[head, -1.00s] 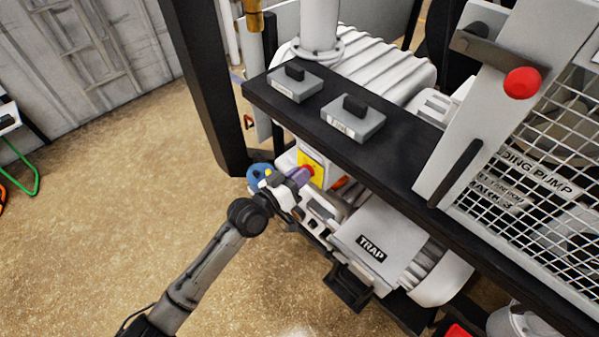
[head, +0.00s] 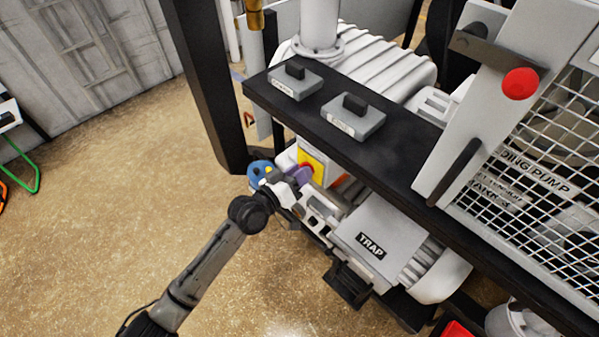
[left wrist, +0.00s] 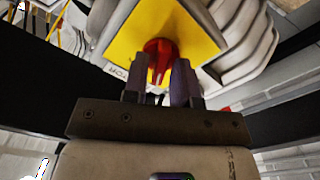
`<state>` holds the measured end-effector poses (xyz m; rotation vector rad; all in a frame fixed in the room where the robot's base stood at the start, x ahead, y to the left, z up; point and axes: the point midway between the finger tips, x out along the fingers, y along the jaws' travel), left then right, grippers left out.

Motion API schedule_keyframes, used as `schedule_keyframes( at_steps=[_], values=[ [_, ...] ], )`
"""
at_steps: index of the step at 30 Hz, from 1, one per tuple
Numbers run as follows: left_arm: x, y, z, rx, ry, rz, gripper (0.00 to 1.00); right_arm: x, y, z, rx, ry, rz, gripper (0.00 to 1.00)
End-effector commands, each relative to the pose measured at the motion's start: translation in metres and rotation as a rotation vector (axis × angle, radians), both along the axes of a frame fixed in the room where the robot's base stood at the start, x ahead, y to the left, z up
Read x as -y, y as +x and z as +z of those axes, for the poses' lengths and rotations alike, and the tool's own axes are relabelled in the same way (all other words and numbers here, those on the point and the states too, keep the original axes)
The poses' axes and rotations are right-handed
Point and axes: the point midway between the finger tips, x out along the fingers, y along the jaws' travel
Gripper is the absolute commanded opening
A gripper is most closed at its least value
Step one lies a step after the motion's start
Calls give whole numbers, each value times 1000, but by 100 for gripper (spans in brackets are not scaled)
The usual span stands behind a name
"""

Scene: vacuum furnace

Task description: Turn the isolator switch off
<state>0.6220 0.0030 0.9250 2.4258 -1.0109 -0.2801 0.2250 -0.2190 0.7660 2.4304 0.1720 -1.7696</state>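The isolator switch is a red rotary knob (left wrist: 160,48) on a yellow plate (left wrist: 198,30), which also shows in the head view (head: 309,157) on a box under the black shelf. My left gripper (left wrist: 160,78) is at the knob, its two fingers apart with a gap between them. The red knob shows between and just beyond the fingertips; I cannot tell whether they touch it. In the head view the purple fingers (head: 301,176) partly cover the knob. The lettering on the plate is too small to read. My right gripper is not in view.
The black shelf edge (head: 300,126) overhangs the switch. Two grey boxes with black knobs (head: 294,83) (head: 353,118) sit on it. A box marked TRAP (head: 380,235) is to the right, and a dark post (head: 205,85) is to the left.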

Motion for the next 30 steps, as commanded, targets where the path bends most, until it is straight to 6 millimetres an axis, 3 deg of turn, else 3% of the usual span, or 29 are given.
schedule_keyframes(
  at_steps=[3, 14, 30],
  values=[
    [0, 0, 0, 1, 1, 0, 37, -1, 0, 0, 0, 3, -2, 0],
    [-6, -5, 1, 2, 2, 1, 37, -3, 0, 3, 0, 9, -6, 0],
    [-75, -74, 0, 0, 4, 1, 37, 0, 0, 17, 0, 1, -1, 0]
  ],
)
